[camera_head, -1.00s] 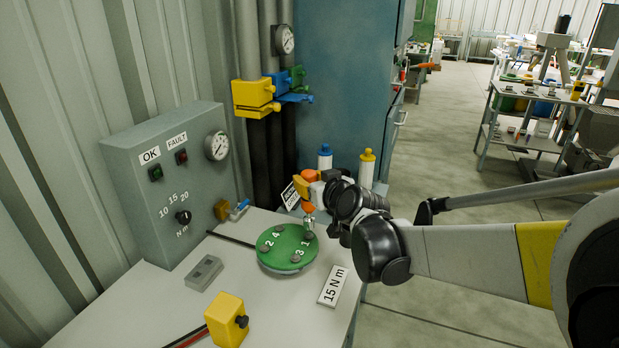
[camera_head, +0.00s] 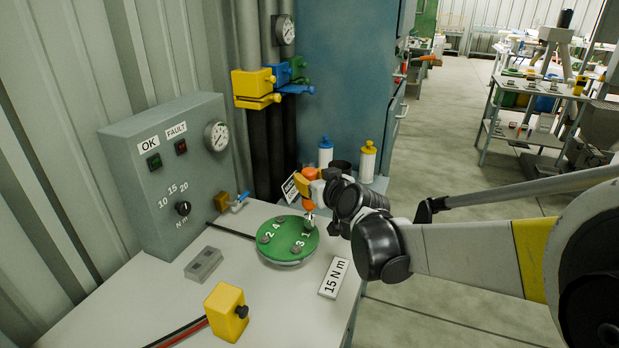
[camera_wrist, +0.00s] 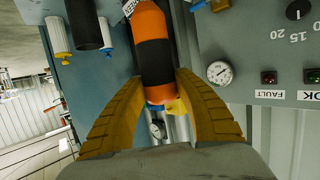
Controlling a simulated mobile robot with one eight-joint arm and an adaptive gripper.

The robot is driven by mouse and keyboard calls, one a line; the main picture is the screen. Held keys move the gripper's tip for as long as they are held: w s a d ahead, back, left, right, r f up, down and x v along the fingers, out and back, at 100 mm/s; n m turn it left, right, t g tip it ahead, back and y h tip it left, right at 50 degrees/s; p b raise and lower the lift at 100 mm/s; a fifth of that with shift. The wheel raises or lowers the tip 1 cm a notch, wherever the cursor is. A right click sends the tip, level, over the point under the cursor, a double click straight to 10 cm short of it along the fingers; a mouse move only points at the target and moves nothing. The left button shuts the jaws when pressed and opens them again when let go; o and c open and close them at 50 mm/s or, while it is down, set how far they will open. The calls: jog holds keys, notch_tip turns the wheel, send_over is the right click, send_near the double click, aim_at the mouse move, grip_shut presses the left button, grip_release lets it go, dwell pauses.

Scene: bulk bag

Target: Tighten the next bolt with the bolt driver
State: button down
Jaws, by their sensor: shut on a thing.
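My gripper (camera_head: 304,186) is shut on the orange and black bolt driver (camera_wrist: 153,45). The yellow fingers clasp its body from both sides in the wrist view. In the head view the driver stands roughly upright, its metal tip (camera_head: 309,221) down at the bolt by number 1 on the green disc (camera_head: 280,251). The tip hides that bolt, so I cannot tell whether it is seated. Other bolts show by number 2 (camera_head: 264,239), number 4 (camera_head: 279,218) and number 3 (camera_head: 295,250).
A grey control box (camera_head: 150,220) with OK and FAULT lamps, a torque knob (camera_head: 183,208) and a gauge stands at the left. A 15 N m sign (camera_head: 334,278), a yellow block (camera_head: 226,312) and a grey block (camera_head: 203,264) lie around the disc on the pale table.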

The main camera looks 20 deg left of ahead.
jog(key=shift+f+b, duration=0.55)
jog(key=shift+f, duration=0.15)
dwell(0.5)
jog(key=shift+s+f, duration=0.1)
jog(key=shift+f, duration=0.05)
dwell(1.6)
dwell(0.4)
jog(key=shift+r+p, duration=2.4)
jog(key=shift+r, duration=0.95)
